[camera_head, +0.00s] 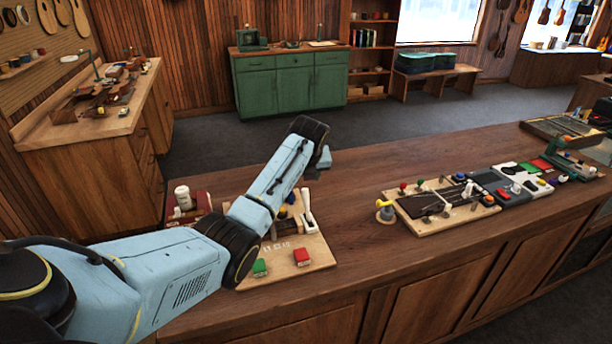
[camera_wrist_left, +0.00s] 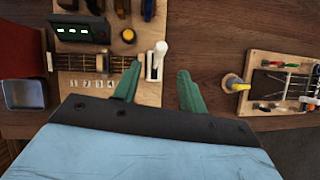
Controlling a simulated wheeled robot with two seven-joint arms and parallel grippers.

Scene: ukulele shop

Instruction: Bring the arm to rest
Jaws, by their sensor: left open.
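My left arm reaches in from the left over the wooden counter (camera_head: 365,170) in the head view. Its gripper is largely hidden there behind the wrist. In the left wrist view the left gripper (camera_wrist_left: 159,86) shows two green fingers spread apart with nothing between them. The fingers are near a wooden board (camera_wrist_left: 148,93) with a white lever (camera_wrist_left: 157,58), an orange-yellow knob (camera_wrist_left: 128,36) and a strip of numbers. My right gripper is not in view.
A second board (camera_head: 440,222) with a yellow-topped post (camera_head: 384,209) beside it lies to the right, followed by a grey-and-white panel and other devices. A red box (camera_head: 190,207) stands left of the arm. The counter between the two boards is clear.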

